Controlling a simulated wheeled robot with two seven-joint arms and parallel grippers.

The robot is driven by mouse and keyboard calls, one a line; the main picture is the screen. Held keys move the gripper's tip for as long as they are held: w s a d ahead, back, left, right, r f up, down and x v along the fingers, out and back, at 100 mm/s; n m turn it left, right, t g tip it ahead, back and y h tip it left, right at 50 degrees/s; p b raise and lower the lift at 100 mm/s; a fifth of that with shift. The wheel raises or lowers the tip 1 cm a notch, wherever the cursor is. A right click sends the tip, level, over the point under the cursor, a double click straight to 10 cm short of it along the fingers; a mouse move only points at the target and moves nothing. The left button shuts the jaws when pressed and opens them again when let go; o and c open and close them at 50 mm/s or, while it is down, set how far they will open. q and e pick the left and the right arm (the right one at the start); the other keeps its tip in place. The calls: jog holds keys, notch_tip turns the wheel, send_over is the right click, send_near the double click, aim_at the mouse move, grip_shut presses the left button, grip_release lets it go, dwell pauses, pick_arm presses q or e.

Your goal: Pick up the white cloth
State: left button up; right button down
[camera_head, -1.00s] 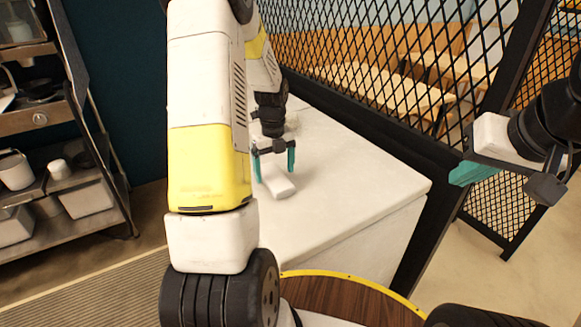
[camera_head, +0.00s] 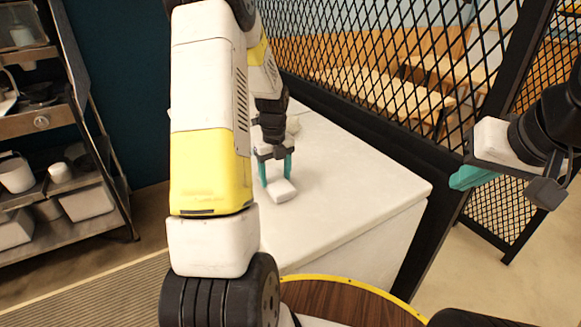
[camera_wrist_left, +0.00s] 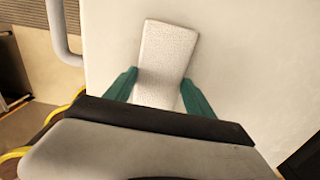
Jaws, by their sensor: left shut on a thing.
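The white cloth (camera_head: 283,193) is a small folded, block-like piece on the white counter (camera_head: 345,190). My left gripper (camera_head: 277,180) points down with its teal fingers on either side of the cloth. In the left wrist view the cloth (camera_wrist_left: 166,45) runs between the two fingers of my left gripper (camera_wrist_left: 157,88), which is shut on its near part. The cloth looks to be at the counter surface; I cannot tell any gap beneath it. My right gripper (camera_head: 473,176) is at the right, away from the counter, with nothing seen in it; its finger gap is unclear.
A black mesh partition (camera_head: 400,75) runs along the counter's back right side. A metal shelf rack (camera_head: 60,185) with pots and containers stands at the left. A round wooden surface with a yellow rim (camera_head: 350,296) is in front. The counter's right part is clear.

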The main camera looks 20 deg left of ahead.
aim_at(275, 179)
pick_arm(q)
jog(key=shift+r, duration=0.7)
notch_tip(275, 179, up, 2)
jog(key=shift+r, duration=0.1)
jog(key=s+d, duration=0.1)
jog(key=s, duration=0.4)
jog(key=s+d, duration=0.2)
jog(key=s, duration=0.3)
jog(key=s+d+r, duration=0.1)
jog(key=s, duration=0.4)
jog(key=shift+s+d+r, duration=0.1)
jog(key=shift+s+d, duration=0.05)
jog(key=shift+d, duration=0.25)
